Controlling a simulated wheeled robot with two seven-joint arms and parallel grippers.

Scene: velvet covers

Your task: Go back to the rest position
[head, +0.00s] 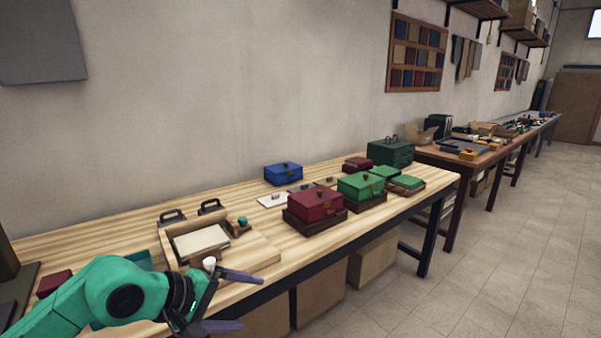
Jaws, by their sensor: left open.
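My left gripper (236,301) is at the lower left, at the end of my green arm. Its two purple-grey fingers are spread apart with nothing between them. It is at the front edge of the wooden workbench (110,233). It looks close to the open wooden tray (258,257), which holds a pale sheet. I cannot tell its exact height over the bench. My right gripper is not in view.
Red (316,203), green (361,185) and blue (283,173) boxes stand on the bench. A dark green case (391,152) stands at its far end. Cardboard boxes (372,259) sit under the bench. The tiled floor (500,260) at right is clear.

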